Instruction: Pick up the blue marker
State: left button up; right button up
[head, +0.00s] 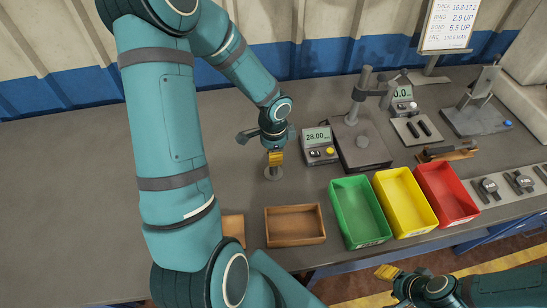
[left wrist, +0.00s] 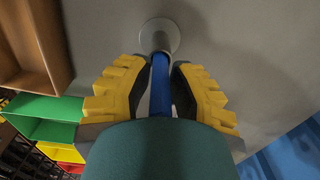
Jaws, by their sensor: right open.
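The blue marker (left wrist: 160,88) stands upright in a small round grey holder (left wrist: 160,36), between the two yellow fingers of my left gripper (left wrist: 161,68) in the left wrist view. The dark finger pads are very close to it on both sides; I cannot tell whether they touch it. In the head view my left gripper (head: 276,157) points down over the holder (head: 272,174), and its fingers hide the marker. My right gripper (head: 388,272) is open and empty, off the table's front edge at the lower right.
A wooden tray (head: 295,241), then green (head: 359,241), yellow (head: 405,229) and red (head: 447,219) bins line the front edge. A gauge with a display (head: 319,144) stands close right of the holder. A dial stand (head: 362,158) is beyond it. The table's left side is clear.

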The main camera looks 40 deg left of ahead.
pick_arm(q)
grip_shut()
notch_tip(320, 180, up, 10)
jog(key=p, duration=0.2)
jog(key=shift+f+p, duration=0.1)
jog(key=shift+p, duration=0.3)
notch_tip(320, 180, up, 7)
jog(key=p, duration=0.5)
jog(key=shift+p, duration=0.4)
